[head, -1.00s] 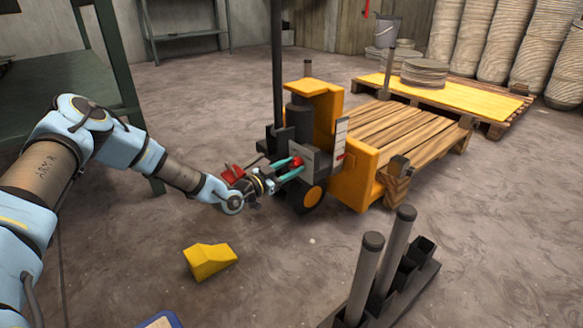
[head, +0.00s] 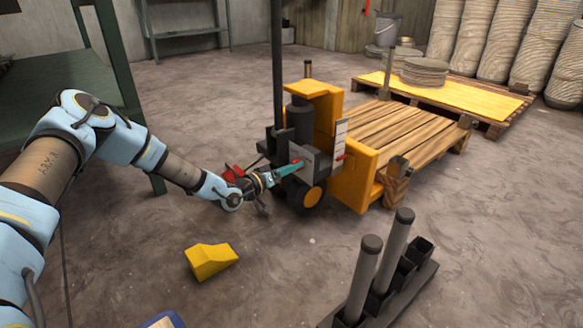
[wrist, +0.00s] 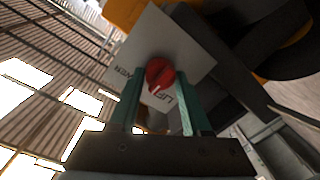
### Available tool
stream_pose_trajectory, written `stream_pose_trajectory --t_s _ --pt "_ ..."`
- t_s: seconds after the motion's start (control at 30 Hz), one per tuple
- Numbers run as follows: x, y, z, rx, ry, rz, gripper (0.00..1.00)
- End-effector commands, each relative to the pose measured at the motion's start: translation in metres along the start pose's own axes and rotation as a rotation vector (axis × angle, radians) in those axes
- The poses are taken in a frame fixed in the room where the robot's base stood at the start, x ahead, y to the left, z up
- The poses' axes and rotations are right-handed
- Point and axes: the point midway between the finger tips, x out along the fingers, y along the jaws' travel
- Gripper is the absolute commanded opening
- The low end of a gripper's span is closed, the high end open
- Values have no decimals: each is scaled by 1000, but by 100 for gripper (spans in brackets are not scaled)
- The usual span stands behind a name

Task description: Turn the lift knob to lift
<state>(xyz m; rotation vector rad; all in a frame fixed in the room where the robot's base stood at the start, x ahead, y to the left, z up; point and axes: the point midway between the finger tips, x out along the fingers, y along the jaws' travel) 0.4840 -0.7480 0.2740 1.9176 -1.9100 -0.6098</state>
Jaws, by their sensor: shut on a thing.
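The truck's grey control panel (head: 312,160) faces my arm. In the wrist view, the red knob (wrist: 160,74) sits on the pale panel (wrist: 178,45) between my teal fingers, with a white mark on its face. The letters LIFT show on the panel to its lower right, and partly hidden lettering lies to its left. My gripper (head: 299,165) is shut on the red knob; it also fills the lower wrist view (wrist: 160,88). In the head view the fingers hide the knob.
The orange truck (head: 355,180) stands at the wooden pallet (head: 405,135). A white scale (head: 341,135) with a red pointer is beside the panel. A yellow wedge (head: 211,261) lies on the floor. A dark rack with grey posts (head: 362,285) stands in front.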

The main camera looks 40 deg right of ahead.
Motion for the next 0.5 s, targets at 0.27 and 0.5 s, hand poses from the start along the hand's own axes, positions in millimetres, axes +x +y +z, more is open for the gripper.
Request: stream_pose_trajectory --t_s 0.27,0.5 --pt "0 -1 0 -261 -16 3 0" --pt "0 -2 -1 -479 -30 5 0"
